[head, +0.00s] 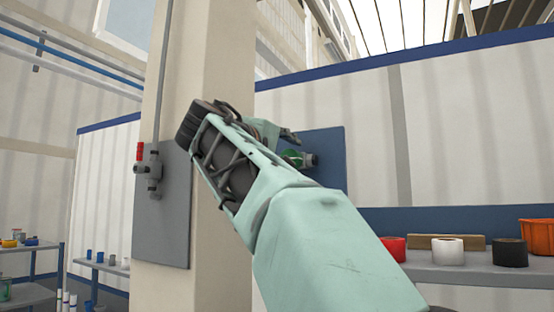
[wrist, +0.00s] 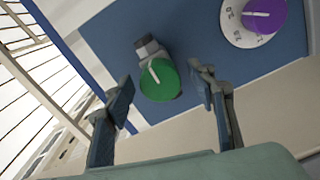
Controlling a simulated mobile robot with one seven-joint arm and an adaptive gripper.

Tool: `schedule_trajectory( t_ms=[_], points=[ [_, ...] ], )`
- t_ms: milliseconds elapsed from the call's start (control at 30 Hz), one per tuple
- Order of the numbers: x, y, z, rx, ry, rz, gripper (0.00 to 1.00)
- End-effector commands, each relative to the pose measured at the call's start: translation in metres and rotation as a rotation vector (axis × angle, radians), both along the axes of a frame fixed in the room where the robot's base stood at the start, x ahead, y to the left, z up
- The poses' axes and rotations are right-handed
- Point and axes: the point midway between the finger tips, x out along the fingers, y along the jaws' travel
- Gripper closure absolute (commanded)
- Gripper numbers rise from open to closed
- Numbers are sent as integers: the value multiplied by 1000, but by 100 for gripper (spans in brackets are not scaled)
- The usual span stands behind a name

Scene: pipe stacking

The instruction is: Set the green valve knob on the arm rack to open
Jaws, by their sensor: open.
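The green valve knob (wrist: 159,82) is a round disc with a white line on its face, mounted by a grey fitting (wrist: 148,48) on a blue panel (wrist: 195,30). In the wrist view the knob lies between the two fingers of my gripper (wrist: 163,88), which are apart and do not appear to touch it. In the head view a small part of the green knob (head: 292,158) shows beside my gripper (head: 290,140). My arm hides much of the blue panel there.
A purple knob (wrist: 264,14) on a white marked dial sits at the wrist view's upper right. A grey panel (head: 162,220) with a red-handled valve (head: 140,152) is on the pillar at left. A shelf (head: 470,274) at right holds tape rolls and an orange bin (head: 538,236).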

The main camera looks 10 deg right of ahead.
Motion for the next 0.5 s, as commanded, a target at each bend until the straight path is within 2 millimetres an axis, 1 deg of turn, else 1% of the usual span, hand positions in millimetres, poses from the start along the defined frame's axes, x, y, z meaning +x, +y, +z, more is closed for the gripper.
schedule_trajectory(
  t_ms=[167, 267, 367, 500],
  points=[
    [-2, 2, 0, 1, 0, 1, 49],
    [-10, 8, 1, 2, -1, 4, 49],
    [-24, 18, 1, 1, -1, 5, 49],
    [-49, 37, 1, 1, -2, 6, 49]
  ],
)
